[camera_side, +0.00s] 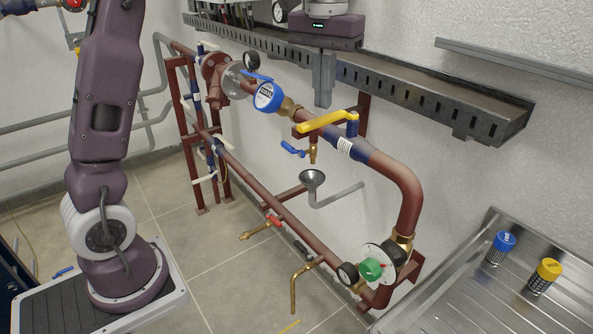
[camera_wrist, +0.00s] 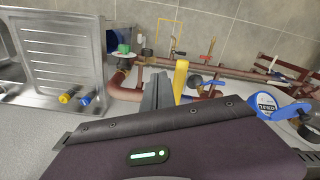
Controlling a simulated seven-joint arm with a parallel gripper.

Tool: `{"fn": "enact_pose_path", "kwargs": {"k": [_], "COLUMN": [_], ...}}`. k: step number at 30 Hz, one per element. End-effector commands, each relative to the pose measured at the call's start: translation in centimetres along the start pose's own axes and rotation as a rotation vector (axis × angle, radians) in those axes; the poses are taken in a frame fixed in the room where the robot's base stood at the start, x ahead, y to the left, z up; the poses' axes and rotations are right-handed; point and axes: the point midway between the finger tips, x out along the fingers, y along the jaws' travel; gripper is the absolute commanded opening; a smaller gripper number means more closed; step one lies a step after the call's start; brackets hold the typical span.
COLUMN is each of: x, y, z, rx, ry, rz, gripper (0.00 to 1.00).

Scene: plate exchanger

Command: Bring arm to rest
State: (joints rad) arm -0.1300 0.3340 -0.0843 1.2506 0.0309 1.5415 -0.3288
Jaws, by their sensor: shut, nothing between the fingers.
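My gripper (camera_side: 323,98) hangs fingers down in front of the grey slotted cable tray, with its purple hand above. Its grey fingers are together with nothing between them. In the wrist view the fingers (camera_wrist: 157,80) show just past the purple hand. The yellow valve lever (camera_side: 325,121) lies below the fingertips in the side view and looks apart from them. In the wrist view the lever (camera_wrist: 181,78) stands just right of the fingers. The upper part of my arm above the hand is cut off by the side view's top edge.
Brown pipework (camera_side: 400,185) runs along the wall with a blue meter (camera_side: 267,97), blue lever (camera_side: 293,149) and green knob (camera_side: 370,270). The cable tray (camera_side: 430,95) is close behind the gripper. A steel sink (camera_side: 470,280) holds blue (camera_side: 502,247) and yellow-capped (camera_side: 544,275) cartridges.

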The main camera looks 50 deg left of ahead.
Motion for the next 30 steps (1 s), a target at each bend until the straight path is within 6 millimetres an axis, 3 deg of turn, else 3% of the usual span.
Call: {"fn": "enact_pose_path", "kwargs": {"k": [3, 5, 9, 12, 15, 18, 30], "x": [-1.9, -2.1, 0.0, 2.6, 4.5, 5.3, 5.3], "y": [-0.9, -1.7, -4.0, -5.2, -5.8, -6.1, -6.1], "z": [5.2, 8.9, 16.8, 20.6, 22.6, 23.3, 23.3], "rx": [0.08, 0.138, 0.259, 0.322, 0.357, 0.372, 0.371], "ry": [0.1, 0.171, 0.326, 0.405, 0.454, 0.472, 0.469], "rz": [0.016, 0.029, 0.061, 0.08, 0.091, 0.095, 0.094], "gripper": [0.0, 0.0, 0.0, 0.0, 0.0, 0.0, 0.0]}}
